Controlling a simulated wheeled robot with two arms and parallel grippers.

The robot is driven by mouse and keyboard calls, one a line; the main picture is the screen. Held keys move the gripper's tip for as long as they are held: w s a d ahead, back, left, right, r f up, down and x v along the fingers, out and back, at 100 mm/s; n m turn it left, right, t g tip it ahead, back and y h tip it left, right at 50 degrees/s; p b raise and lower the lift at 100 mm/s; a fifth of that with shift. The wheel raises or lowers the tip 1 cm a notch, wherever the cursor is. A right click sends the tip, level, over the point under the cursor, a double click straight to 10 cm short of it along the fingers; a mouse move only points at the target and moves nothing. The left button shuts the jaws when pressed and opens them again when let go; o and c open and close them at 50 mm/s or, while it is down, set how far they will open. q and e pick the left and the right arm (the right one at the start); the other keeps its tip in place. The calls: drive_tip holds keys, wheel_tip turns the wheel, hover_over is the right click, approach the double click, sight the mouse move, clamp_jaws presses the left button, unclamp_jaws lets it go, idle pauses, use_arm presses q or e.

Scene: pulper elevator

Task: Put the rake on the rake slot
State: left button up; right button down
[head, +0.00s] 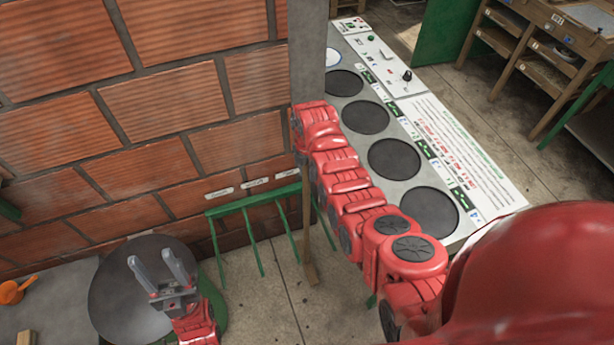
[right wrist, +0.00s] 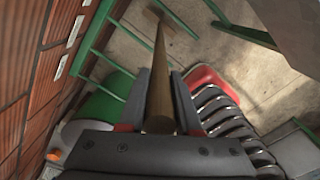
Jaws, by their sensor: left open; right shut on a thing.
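The rake (head: 306,235) has a thin wooden handle and hangs roughly upright below my right arm, beside the right end of the green rack. In the right wrist view, the rake (right wrist: 162,62) runs away from me to its wooden head. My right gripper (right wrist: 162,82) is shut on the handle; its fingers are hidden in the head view. The green rack (head: 252,203) with hanging bars stands against the brick wall, and its rails (right wrist: 92,32) show left of the handle. I cannot tell which slot is the rake's. My left gripper (head: 155,258) is open and empty.
Several small white labels (head: 253,183) are on the brick wall (head: 190,120) above the rack. A round dark disc (head: 112,300) lies under my left gripper. A long panel with dark round plates (head: 395,160) is at the right. Bare floor (head: 265,310) lies before the rack.

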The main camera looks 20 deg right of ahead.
drive_tip(key=shift+f, duration=1.45)
drive_tip(key=c, duration=0.6)
unclamp_jaws()
